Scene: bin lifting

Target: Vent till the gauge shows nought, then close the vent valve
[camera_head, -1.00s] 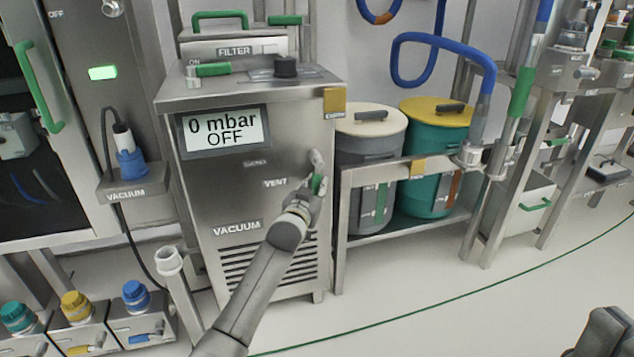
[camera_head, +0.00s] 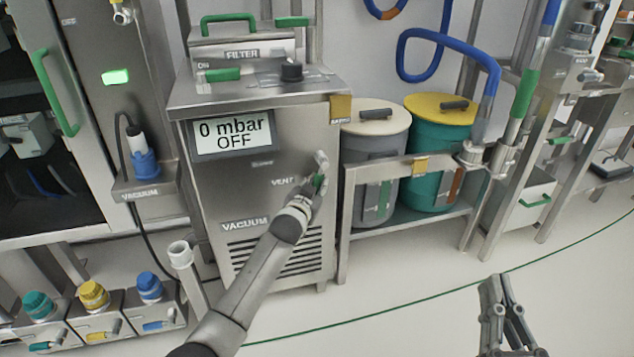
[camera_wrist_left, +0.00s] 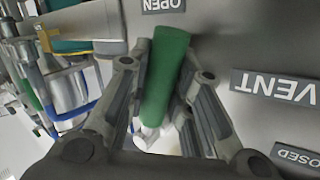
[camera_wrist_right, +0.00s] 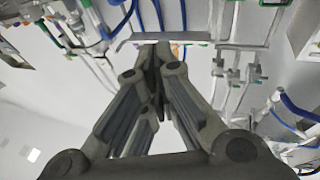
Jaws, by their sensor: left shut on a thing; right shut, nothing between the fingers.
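The vacuum unit's gauge display (camera_head: 231,132) reads "0 mbar" and "OFF". The green vent valve handle (camera_wrist_left: 168,75) lies between the fingers of my left gripper (camera_wrist_left: 160,95), which is shut on it. In the left wrist view, the handle's far end is beside the OPEN label (camera_wrist_left: 163,5). The VENT label (camera_wrist_left: 275,90) and the partly cut-off CLOSED label (camera_wrist_left: 298,158) are to its right. In the head view, my left gripper (camera_head: 318,180) is at the unit's front and hides most of the handle. My right gripper (camera_head: 497,280) is shut and empty above the floor.
The vacuum unit (camera_head: 285,140) stands beside a metal rack (camera_head: 405,236) holding a grey bin (camera_head: 368,160) and a teal bin (camera_head: 432,170). Small boxes with coloured caps (camera_head: 93,294) are at the lower left. The floor (camera_head: 400,300) before the rack is clear.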

